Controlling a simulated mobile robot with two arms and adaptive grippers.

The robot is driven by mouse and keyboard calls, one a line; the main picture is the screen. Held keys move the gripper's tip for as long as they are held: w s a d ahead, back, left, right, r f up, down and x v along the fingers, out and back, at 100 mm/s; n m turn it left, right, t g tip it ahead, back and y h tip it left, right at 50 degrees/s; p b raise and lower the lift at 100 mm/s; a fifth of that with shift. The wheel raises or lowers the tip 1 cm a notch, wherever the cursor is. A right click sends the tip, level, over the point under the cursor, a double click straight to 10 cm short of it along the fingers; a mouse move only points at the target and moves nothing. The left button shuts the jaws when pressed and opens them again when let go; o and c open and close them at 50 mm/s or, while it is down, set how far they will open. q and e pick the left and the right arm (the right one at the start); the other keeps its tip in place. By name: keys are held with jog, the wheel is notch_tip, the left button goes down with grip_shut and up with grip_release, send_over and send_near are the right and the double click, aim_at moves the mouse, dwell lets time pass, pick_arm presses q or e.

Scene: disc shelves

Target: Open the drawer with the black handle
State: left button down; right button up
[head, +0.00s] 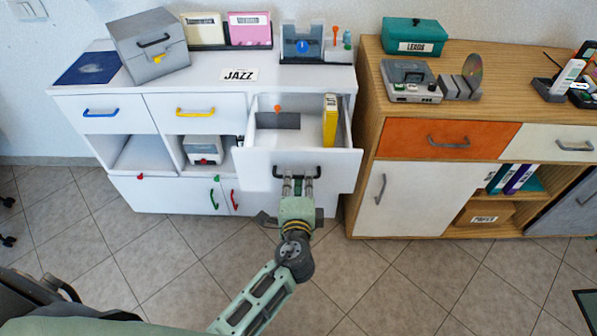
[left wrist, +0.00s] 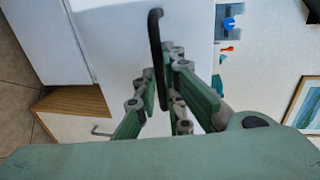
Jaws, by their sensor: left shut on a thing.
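The drawer (head: 336,160) with the black handle (head: 312,171) is pulled out from the white cabinet in the head view. Inside it are a yellow binder-like item (head: 330,120), a dark grey divider (head: 278,121) and a small orange piece. My left gripper (head: 298,183) is shut on the black handle at the drawer's front. In the left wrist view the fingers (left wrist: 163,90) close around the dark handle bar (left wrist: 154,45), with the white drawer front behind it. My right gripper is not in view.
The white cabinet (head: 215,89) has a blue-handled drawer (head: 100,122) and a yellow-handled drawer (head: 193,124) left of the open one. A wooden cabinet (head: 362,130) stands close at the right. Tiled floor (head: 160,265) in front is clear.

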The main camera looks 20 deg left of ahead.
pick_arm(q)
jog(key=shift+s+d+f, duration=0.1)
jog(key=shift+s+d, duration=0.1)
jog(key=shift+s, duration=0.45)
jog(key=shift+s+d, duration=0.2)
jog(key=shift+s, duration=0.4)
jog(key=c, duration=1.8)
grip_release()
jog(key=shift+c, duration=0.2)
jog(key=v, duration=1.2)
